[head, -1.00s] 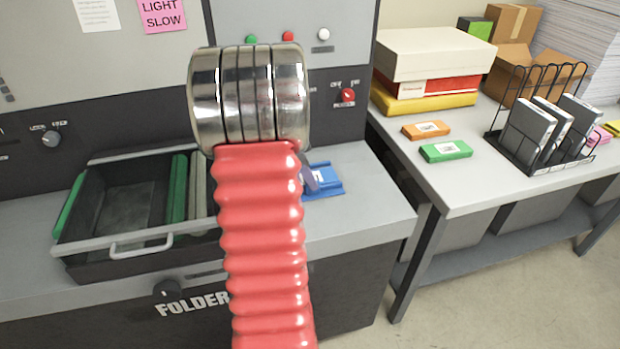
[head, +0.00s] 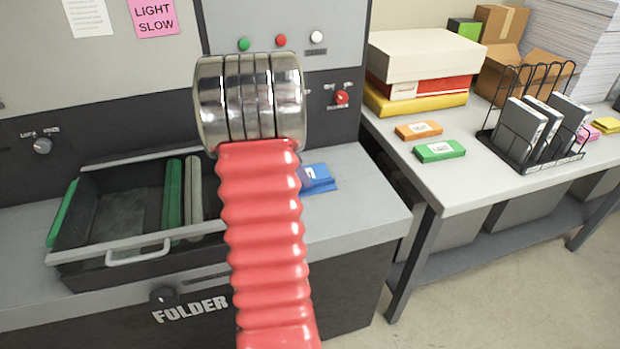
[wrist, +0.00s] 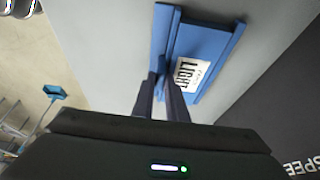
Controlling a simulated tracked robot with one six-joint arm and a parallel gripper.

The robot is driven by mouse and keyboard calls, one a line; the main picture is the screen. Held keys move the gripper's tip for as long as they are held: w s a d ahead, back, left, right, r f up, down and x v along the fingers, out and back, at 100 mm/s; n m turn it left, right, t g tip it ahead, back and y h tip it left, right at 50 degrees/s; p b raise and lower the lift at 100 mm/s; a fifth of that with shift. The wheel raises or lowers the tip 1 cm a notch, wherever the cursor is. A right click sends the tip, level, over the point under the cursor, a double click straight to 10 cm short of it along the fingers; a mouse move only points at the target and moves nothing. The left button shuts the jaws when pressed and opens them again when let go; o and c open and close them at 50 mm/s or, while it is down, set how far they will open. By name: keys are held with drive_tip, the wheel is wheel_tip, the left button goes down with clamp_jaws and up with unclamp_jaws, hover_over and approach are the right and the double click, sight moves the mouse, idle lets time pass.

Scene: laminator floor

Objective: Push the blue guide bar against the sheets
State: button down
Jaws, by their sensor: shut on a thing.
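The blue guide bar (wrist: 164,38) is the raised strip along the left side of a flat blue piece with a white "LIGHT" label (wrist: 190,73). A second raised blue strip (wrist: 222,62) runs along its right side. My gripper (wrist: 160,82) has its two dark fingers shut on the near part of the left bar. In the head view the blue piece (head: 320,178) lies on the grey machine ledge, partly hidden by my red arm, as is most of my gripper. I cannot make out the sheets for certain.
A dark open tray (head: 118,215) with green and grey strips sits left on the folder ledge. To the right, a table holds an orange pack (head: 418,131), a green pack (head: 440,150), stacked boxes (head: 425,55) and a wire rack (head: 520,165). The ledge's front right is bare.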

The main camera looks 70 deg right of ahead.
drive_tip(key=shift+w+d+r, duration=0.1)
drive_tip(key=shift+w+d, duration=0.05)
drive_tip(key=shift+d, duration=0.15)
drive_tip(key=c, duration=1.8)
unclamp_jaws()
drive_tip(key=shift+o, duration=0.2)
drive_tip(key=v, duration=1.3)
drive_tip(key=shift+w+a+r, duration=0.15)
drive_tip(key=shift+a+r, duration=0.05)
